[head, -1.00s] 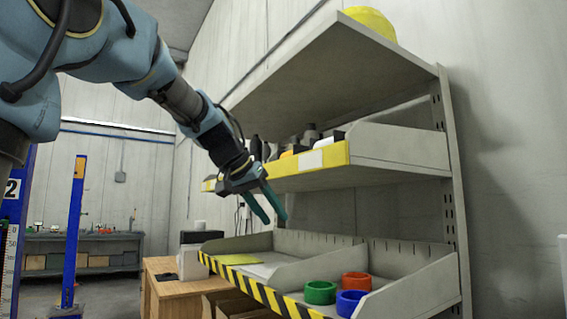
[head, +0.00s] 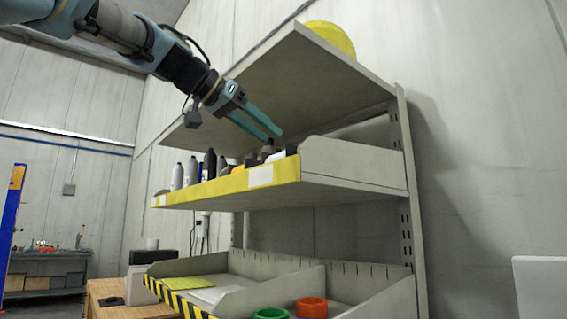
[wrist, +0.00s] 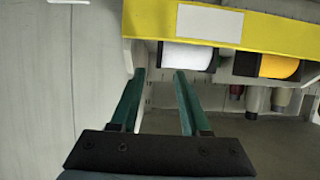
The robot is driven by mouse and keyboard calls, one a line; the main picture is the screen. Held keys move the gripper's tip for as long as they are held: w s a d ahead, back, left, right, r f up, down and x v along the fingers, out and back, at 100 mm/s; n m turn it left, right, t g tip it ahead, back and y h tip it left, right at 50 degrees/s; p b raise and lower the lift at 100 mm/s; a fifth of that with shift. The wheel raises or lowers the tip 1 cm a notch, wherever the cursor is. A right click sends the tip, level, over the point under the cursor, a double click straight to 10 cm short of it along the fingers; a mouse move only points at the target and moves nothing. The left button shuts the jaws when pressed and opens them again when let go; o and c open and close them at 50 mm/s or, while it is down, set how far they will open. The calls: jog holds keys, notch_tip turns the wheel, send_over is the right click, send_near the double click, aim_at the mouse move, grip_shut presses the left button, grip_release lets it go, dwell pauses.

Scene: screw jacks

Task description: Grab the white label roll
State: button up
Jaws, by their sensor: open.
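The white label roll (wrist: 187,57) sits on the middle shelf behind its yellow front lip, seen in the wrist view just beyond the fingertips and slightly right of the gap between them. In the head view a small part of a white thing, likely the roll (head: 277,155), shows above the lip at the shelf's right end. My gripper (head: 273,137) is open and empty, its teal fingers pointing down to the right above the front of the middle shelf. In the wrist view my gripper (wrist: 160,74) has nothing between its fingers.
An orange roll (wrist: 278,66) lies beside the white one. Several dark and white bottles (head: 192,170) stand further left on the shelf. The top shelf board (head: 300,75) is close above my gripper. Green (head: 270,314) and red (head: 311,307) rings lie on the lower shelf.

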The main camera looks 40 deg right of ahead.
aim_at(286, 147)
jog(key=p+x, duration=0.2)
jog(key=x, duration=0.1)
jog(key=shift+s+d, duration=0.1)
jog(key=shift+d, duration=0.3)
jog(key=shift+d+f, duration=0.35)
jog(key=shift+d, duration=0.1)
grip_shut()
dwell(0.7)
